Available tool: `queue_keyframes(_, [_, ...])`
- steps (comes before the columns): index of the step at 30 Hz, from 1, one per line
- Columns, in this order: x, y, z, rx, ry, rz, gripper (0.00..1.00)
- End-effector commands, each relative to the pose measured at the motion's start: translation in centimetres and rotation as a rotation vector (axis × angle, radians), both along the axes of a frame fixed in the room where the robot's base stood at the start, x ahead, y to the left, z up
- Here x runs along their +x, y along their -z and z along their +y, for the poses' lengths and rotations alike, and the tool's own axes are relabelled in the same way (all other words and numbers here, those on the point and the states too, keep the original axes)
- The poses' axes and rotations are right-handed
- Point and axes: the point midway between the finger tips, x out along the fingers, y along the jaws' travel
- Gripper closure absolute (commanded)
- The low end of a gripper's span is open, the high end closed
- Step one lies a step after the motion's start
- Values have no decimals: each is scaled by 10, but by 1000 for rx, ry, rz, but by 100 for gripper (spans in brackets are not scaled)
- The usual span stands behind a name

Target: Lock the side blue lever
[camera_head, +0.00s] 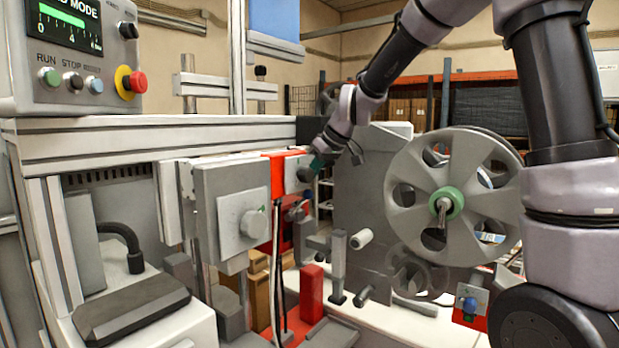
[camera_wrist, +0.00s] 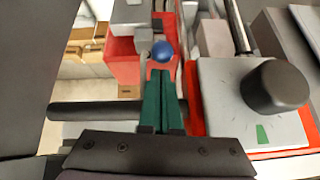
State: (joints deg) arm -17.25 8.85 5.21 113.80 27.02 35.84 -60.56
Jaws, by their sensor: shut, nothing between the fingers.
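A blue ball knob (camera_wrist: 162,51) on a lever shows in the wrist view, just past the tips of my green fingers. My gripper (camera_wrist: 162,75) is shut and empty, its fingertips pointing at the knob. I cannot tell whether they touch it. In the head view my gripper (camera_head: 319,163) is beside the red and grey part of the machine, left of the big reel. I cannot make out this knob in the head view. Another blue knob (camera_head: 469,304) sits on a small grey plate with red below, at the lower right.
A grey reel with a green hub (camera_head: 445,204) stands right of my gripper. A grey box with a round knob (camera_head: 254,224) is to the left. In the wrist view a dark cylindrical knob (camera_wrist: 274,86) on a grey plate lies close on the right. A control panel (camera_head: 75,60) is upper left.

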Motion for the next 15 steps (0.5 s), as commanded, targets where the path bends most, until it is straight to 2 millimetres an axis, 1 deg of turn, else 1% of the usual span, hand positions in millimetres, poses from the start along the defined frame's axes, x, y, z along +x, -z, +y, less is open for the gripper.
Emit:
queue_keyframes(3, [-1,0,-1,0,1,0,100])
queue_keyframes(5, [-3,3,-5,0,2,2,100])
queue_keyframes(10, [-17,20,-24,0,5,4,100])
queue_keyframes(12, [-22,27,-29,1,5,4,100])
queue_keyframes(15, [-25,32,-32,0,2,2,100])
